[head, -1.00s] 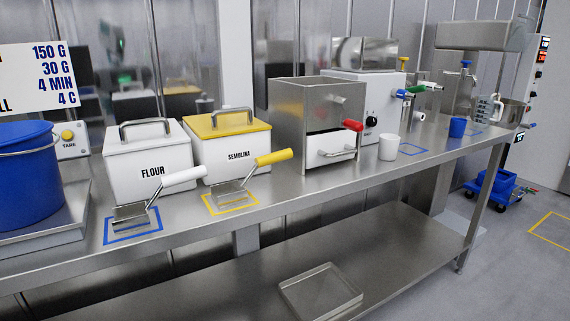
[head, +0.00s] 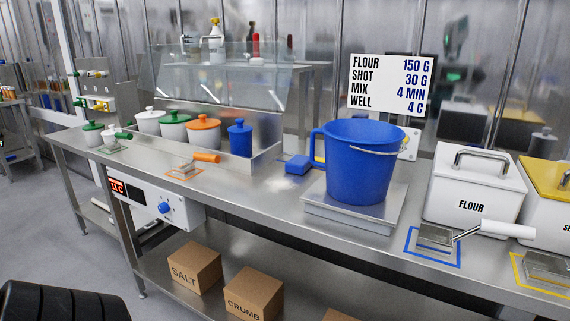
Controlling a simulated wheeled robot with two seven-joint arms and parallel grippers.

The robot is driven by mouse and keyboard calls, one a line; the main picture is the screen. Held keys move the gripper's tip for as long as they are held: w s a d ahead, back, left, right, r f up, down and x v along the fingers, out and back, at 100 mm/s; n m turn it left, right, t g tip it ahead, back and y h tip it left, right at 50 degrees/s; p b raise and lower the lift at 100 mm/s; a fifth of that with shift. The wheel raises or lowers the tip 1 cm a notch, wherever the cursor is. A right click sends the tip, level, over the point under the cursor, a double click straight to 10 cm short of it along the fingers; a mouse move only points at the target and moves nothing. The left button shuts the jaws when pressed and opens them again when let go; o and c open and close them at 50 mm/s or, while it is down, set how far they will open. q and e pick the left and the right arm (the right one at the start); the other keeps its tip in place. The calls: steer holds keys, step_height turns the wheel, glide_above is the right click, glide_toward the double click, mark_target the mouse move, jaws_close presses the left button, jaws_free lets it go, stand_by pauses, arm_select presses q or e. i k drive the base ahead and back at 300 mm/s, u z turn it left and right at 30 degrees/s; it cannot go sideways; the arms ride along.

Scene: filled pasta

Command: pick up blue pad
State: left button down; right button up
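The blue pad (head: 298,164) is a small blue block lying on the steel worktop, just left of the large blue bucket (head: 357,165). A patch of white powder (head: 284,183) is on the worktop in front of it. Neither of my grippers shows in the head view. A black ribbed shape at the bottom left corner may be part of my own arm.
The bucket stands on a steel scale (head: 350,213) right of the pad. A scoop with an orange handle (head: 190,165) lies to the left. Lidded pots (head: 203,135) stand behind. A white flour bin (head: 470,190) is at right.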

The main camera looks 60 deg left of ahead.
mark_target(298, 164)
steer(key=u, duration=1.6)
